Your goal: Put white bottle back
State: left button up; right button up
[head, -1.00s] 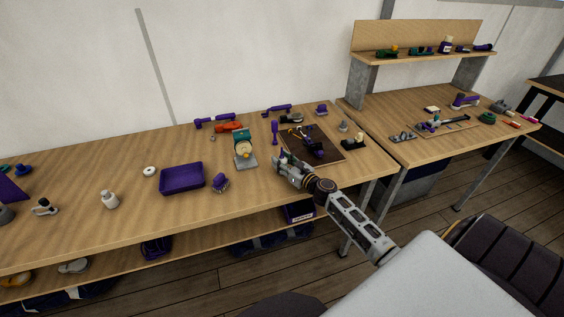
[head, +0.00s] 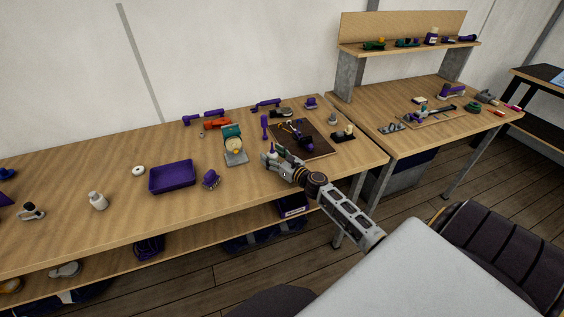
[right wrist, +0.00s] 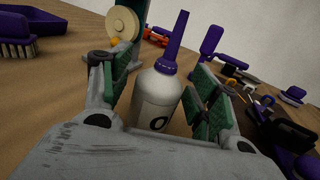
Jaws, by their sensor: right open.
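A white bottle (right wrist: 157,97) with a long purple nozzle and a dark mark on its front stands upright on the bench, seen in the right wrist view. My right gripper (right wrist: 153,88) is open, its green-padded fingers on either side of the bottle. The bottle's lower part is hidden behind the gripper body. In the head view, my right gripper (head: 274,162) is low over the bench near its front edge, and only the bottle's purple-tipped top (head: 271,149) shows there. Another small white bottle (head: 98,202) stands far to the left. My left gripper is not in view.
A purple tray (head: 172,188) and a purple brush (head: 210,180) lie left of the gripper. A teal-and-cream device (head: 234,146) stands behind it. A dark board (head: 318,145) with tools lies to the right. A shelf (head: 400,48) holds several items at the back right.

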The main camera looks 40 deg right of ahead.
jog(key=shift+r, duration=0.15)
jog(key=shift+s+d+b, duration=0.2)
jog(key=shift+s+d, duration=0.1)
jog(key=shift+s, duration=1.7)
jog(key=shift+s+d+b, duration=0.25)
jog(key=shift+s+d, duration=0.05)
jog(key=shift+s, duration=1.65)
jog(key=shift+s+d+b, duration=0.2)
jog(key=shift+s+d, duration=0.1)
jog(key=shift+s, duration=1.7)
jog(key=shift+a, duration=0.1)
